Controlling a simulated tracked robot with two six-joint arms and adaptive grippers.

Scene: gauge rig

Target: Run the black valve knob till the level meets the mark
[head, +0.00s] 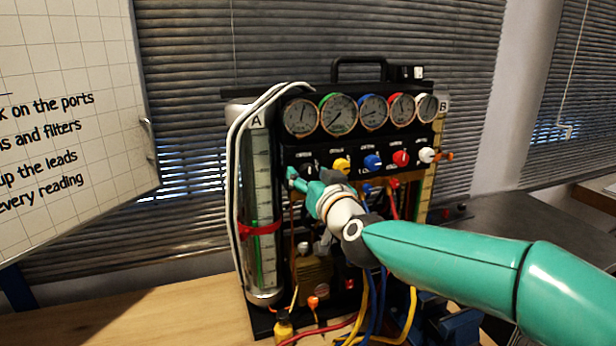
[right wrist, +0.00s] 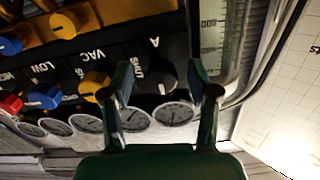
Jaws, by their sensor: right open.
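The gauge rig (head: 345,143) stands on the bench with a glass level tube marked A (head: 262,190) on its left side. A red band (head: 260,229) crosses that tube, and a narrow green column (head: 257,262) shows in its lower part; how its top sits against the band is hard to tell. In the right wrist view, the black knob (right wrist: 160,76) lies between the open fingers (right wrist: 160,66), with no clear contact. My left gripper is out of view.
Yellow (head: 341,164), blue (head: 373,162), red (head: 401,158) and white (head: 427,155) knobs continue the row to the right, below several round gauges (head: 337,115). White hoses (head: 236,160) run beside the tube. A whiteboard (head: 75,120) stands at left.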

